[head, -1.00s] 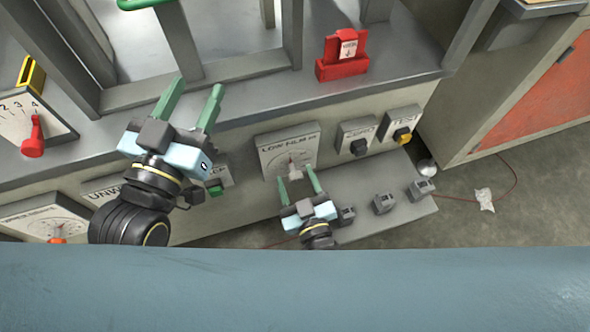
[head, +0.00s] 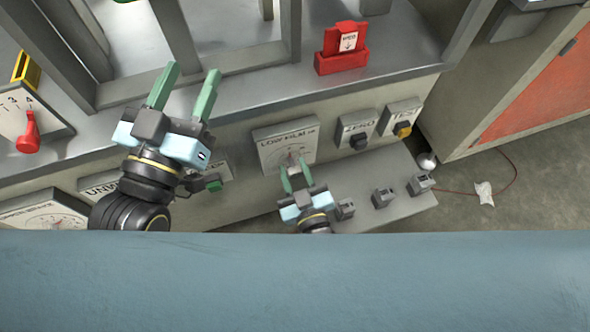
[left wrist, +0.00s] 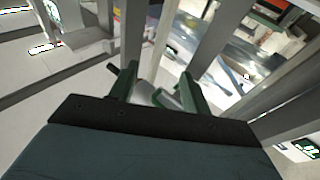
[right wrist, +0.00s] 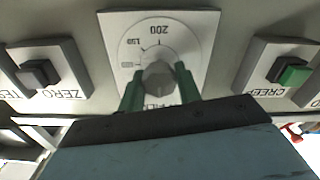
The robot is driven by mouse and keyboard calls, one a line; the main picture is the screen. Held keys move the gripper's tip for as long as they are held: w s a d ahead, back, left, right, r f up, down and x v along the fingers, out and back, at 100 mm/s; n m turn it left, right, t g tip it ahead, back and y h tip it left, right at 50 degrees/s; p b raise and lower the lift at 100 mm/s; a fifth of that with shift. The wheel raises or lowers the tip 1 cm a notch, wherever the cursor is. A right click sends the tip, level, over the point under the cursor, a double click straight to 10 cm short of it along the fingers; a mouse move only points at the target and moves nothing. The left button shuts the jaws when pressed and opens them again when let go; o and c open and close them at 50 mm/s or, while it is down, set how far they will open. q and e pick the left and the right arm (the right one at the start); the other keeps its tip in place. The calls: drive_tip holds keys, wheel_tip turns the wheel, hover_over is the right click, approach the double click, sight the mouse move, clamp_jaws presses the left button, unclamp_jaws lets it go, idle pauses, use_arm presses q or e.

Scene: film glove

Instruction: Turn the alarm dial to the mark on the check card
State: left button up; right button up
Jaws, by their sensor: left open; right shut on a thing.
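The alarm dial (head: 286,146) is a pale square plate marked LOW FILM on the front panel, with a grey knob at its centre. In the right wrist view the knob (right wrist: 159,78) sits between the green fingertips of my right gripper (right wrist: 160,88), which is shut on it. My right gripper also shows in the head view (head: 293,168). My left gripper (head: 184,84) is open and empty above the ledge. The check card (head: 349,42), white with a small arrow mark, stands in a red holder (head: 343,62) on the ledge; its print is too small to read.
A ZERO switch (head: 358,138) and a TEST switch (head: 402,127) are right of the dial. A green button (head: 212,184) is to its left. Small grey blocks (head: 383,197) sit on a low shelf. Metal frame posts (head: 170,40) stand behind my left gripper.

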drive_tip(key=m+p, duration=0.1)
drive_tip(key=m, duration=0.3)
drive_tip(key=shift+d+m+p, duration=0.1)
drive_tip(key=shift+m+p, duration=0.35)
drive_tip(key=shift+m, duration=0.65)
use_arm(q)
wheel_tip(320, 180, down, 8)
drive_tip(key=a+g+y, duration=0.1)
drive_tip(key=g+y, duration=0.1)
drive_tip(key=g, duration=0.3)
drive_tip(key=shift+s+a+f+g, duration=0.25)
drive_tip(key=shift+s+a+g, duration=0.1)
drive_tip(key=shift+a+g, duration=0.05)
use_arm(e)
drive_tip(key=shift+m, duration=1.2)
drive_tip(key=o, duration=1)
drive_tip(key=shift+c, duration=0.2)
use_arm(q)
drive_tip(key=shift+f, duration=0.1)
use_arm(e)
drive_tip(key=shift+s, duration=0.1)
